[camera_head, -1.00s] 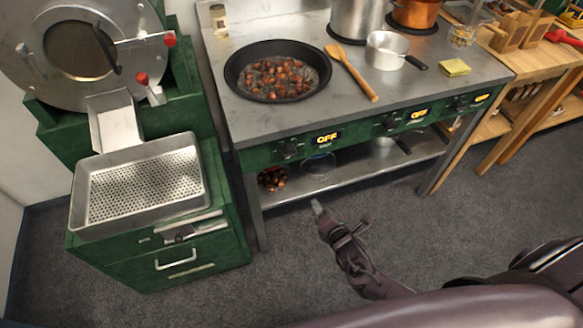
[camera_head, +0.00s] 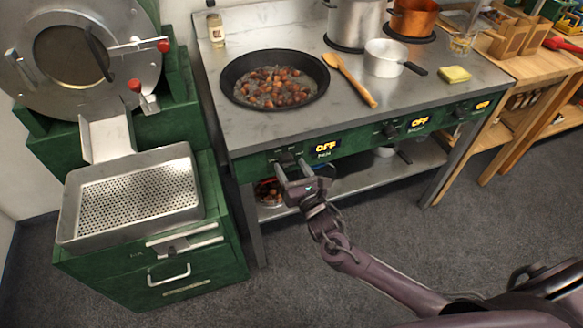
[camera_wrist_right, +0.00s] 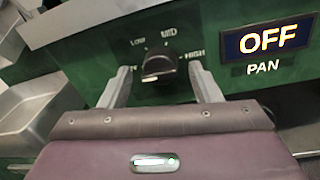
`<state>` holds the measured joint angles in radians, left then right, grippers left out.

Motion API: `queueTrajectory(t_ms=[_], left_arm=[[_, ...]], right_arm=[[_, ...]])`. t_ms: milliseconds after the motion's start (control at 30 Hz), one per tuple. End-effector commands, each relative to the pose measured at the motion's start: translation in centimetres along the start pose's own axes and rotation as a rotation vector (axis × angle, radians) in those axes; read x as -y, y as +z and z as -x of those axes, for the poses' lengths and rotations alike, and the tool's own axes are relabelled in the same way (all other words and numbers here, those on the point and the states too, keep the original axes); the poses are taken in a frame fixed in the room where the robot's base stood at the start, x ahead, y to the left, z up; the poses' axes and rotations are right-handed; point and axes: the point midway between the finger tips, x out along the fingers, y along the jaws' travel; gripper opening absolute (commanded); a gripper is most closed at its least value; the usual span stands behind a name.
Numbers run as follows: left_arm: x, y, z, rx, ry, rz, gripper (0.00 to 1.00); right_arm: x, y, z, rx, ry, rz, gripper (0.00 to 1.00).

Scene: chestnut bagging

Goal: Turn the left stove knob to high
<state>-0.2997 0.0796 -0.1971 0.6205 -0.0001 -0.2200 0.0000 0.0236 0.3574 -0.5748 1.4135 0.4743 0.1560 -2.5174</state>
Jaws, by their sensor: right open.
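The left stove knob (camera_wrist_right: 158,63) is black and sits on the green front panel, with LOW, MID and HIGH marked around it. The display beside it (camera_wrist_right: 268,41) reads OFF above the word PAN. In the head view the knob (camera_head: 287,160) is partly covered by my right gripper (camera_head: 292,172). In the right wrist view my right gripper (camera_wrist_right: 160,85) is open, with one finger on each side of the knob and visible gaps to it. A black pan of chestnuts (camera_head: 232,95) sits on the stove above this knob. My left gripper is not in view.
Other knobs (camera_head: 390,130) and OFF displays (camera_head: 418,123) run along the panel to the right. A green roaster cabinet with a perforated metal tray (camera_head: 66,228) stands close on the left. A lower shelf (camera_head: 360,176) lies under the stove. The floor in front is clear.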

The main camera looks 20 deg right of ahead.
Motion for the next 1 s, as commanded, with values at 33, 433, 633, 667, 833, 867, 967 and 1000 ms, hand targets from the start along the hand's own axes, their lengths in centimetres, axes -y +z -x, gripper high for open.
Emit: queueTrajectory(t_ms=[33, 433, 633, 667, 833, 867, 967, 1000], left_arm=[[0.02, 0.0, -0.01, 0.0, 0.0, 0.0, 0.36], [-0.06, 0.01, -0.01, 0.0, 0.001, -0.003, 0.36], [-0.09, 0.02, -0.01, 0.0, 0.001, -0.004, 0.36], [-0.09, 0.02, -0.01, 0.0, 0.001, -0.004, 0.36], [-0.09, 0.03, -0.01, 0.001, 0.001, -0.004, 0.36], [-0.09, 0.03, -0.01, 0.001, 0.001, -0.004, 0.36], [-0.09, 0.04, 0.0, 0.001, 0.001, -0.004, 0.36], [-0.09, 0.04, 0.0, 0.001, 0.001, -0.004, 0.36]], right_arm=[[-0.01, 0.02, -0.34, 0.0, 0.0, 0.0, 0.57], [0.01, -0.02, -0.56, -0.001, 0.0, -0.001, 0.44], [0.03, -0.03, -0.55, -0.001, 0.0, -0.001, 0.18], [0.04, -0.03, -0.55, -0.001, -0.001, -0.001, 0.15], [0.07, -0.05, -0.54, -0.001, -0.001, -0.009, 0.15], [0.07, -0.05, -0.54, 0.0, -0.001, -0.014, 0.15], [0.09, -0.06, -0.53, 0.002, -0.001, -0.039, 0.15], [0.1, -0.07, -0.53, 0.003, -0.001, -0.054, 0.15]])
